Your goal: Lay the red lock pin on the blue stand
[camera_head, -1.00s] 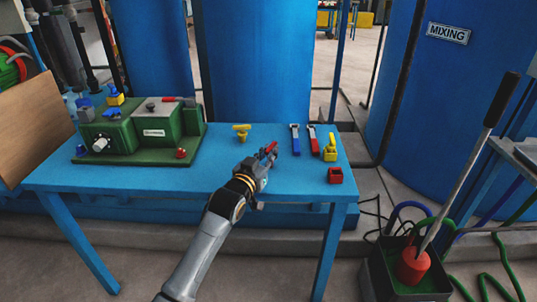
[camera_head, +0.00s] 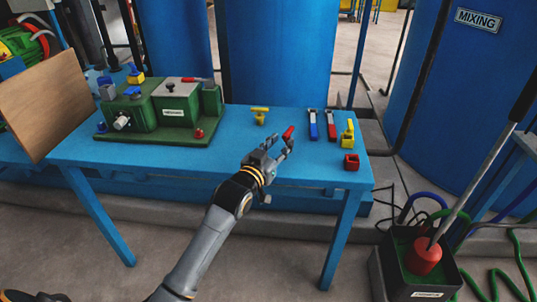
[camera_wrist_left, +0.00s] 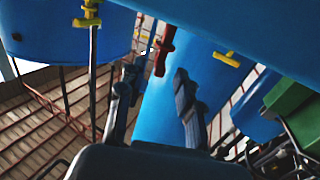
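The blue stand (camera_head: 225,165) is a table-like bench across the middle of the head view. The red lock pin (camera_head: 288,132) shows small and slanted over its top, just past my left gripper's fingertips; it seems to lie on the top. My left gripper (camera_head: 279,147) is over the front part of the stand, its fingers spread. In the left wrist view the two fingers (camera_wrist_left: 156,75) stand clearly apart, and the red pin (camera_wrist_left: 164,50) shows beyond the gap, apart from both fingers. My right gripper is not in view.
A green machine (camera_head: 165,110) stands on the left of the bench. A yellow handle (camera_head: 259,114), a blue-handled lever (camera_head: 313,128), a red-handled lever (camera_head: 331,127), a yellow piece (camera_head: 348,133) and a red block (camera_head: 351,162) stand behind and right. The front middle is clear.

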